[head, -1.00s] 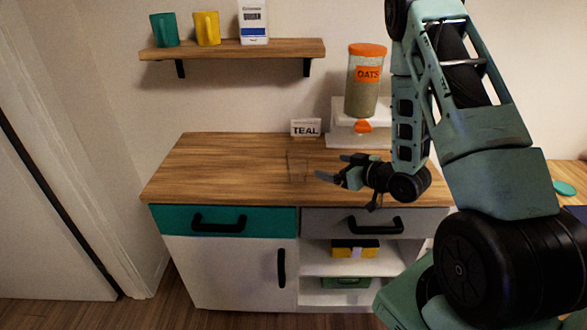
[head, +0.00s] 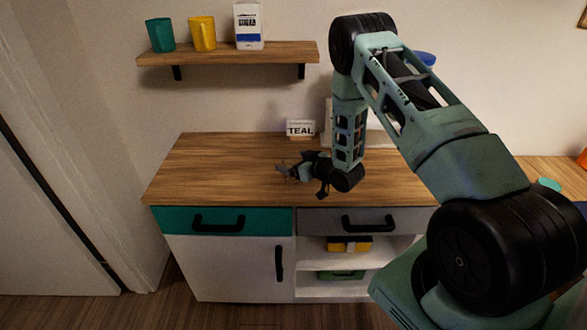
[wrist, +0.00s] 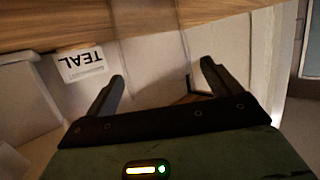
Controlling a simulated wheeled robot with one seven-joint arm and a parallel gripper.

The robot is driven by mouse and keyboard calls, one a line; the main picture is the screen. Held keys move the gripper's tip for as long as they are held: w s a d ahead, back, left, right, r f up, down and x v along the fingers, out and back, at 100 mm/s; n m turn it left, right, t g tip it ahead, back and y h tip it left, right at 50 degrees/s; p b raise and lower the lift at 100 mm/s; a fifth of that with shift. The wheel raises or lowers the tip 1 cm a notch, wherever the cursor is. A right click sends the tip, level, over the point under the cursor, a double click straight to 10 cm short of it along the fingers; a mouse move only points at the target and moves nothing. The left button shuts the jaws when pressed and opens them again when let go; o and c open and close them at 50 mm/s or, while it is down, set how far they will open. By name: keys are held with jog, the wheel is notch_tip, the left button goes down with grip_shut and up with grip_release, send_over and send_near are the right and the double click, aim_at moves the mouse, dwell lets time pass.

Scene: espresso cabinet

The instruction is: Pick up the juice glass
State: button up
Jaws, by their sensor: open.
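I cannot make out the juice glass clearly now. In the earlier head view it shows as a faint clear outline on the wooden counter (head: 225,165), in front of the TEAL sign (head: 300,128). My gripper (head: 281,171) is now over that part of the counter, low and pointing left, and covers or overlaps the spot. In the wrist view my gripper (wrist: 162,70) has its two fingers spread apart.
The TEAL sign shows upside down in the wrist view (wrist: 80,62). A wall shelf (head: 228,53) holds a teal cup (head: 160,35), a yellow cup (head: 202,34) and a white carton (head: 248,27). My arm hides the oats dispenser. The counter's left part is clear.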

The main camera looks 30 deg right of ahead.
jog(key=shift+w+f, duration=0.1)
jog(key=shift+w, duration=0.15)
jog(key=c, duration=1.2)
